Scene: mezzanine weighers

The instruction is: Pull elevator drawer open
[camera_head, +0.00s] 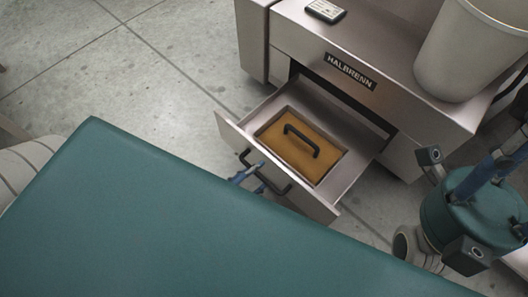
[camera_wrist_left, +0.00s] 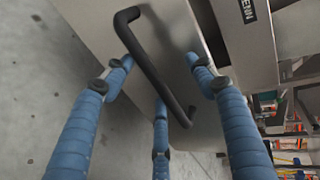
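The drawer (camera_head: 345,188) is pulled well out of the grey cabinet marked HALBRENN (camera_head: 300,40). An orange-brown panel (camera_head: 283,150) with its own black handle lies inside. My left gripper (camera_head: 254,174) is at the black bar handle (camera_head: 283,188) on the drawer front, mostly hidden behind a teal surface. In the left wrist view, the blue fingers (camera_wrist_left: 158,82) are spread on both sides of the slanting handle (camera_wrist_left: 150,65), with visible gaps. My right gripper (camera_head: 500,160) shows partly at the right edge; its fingertips are not clear.
Bare concrete floor (camera_head: 160,85) lies left of the drawer. Shelves with mixed goods (camera_wrist_left: 292,130) show at the right of the left wrist view.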

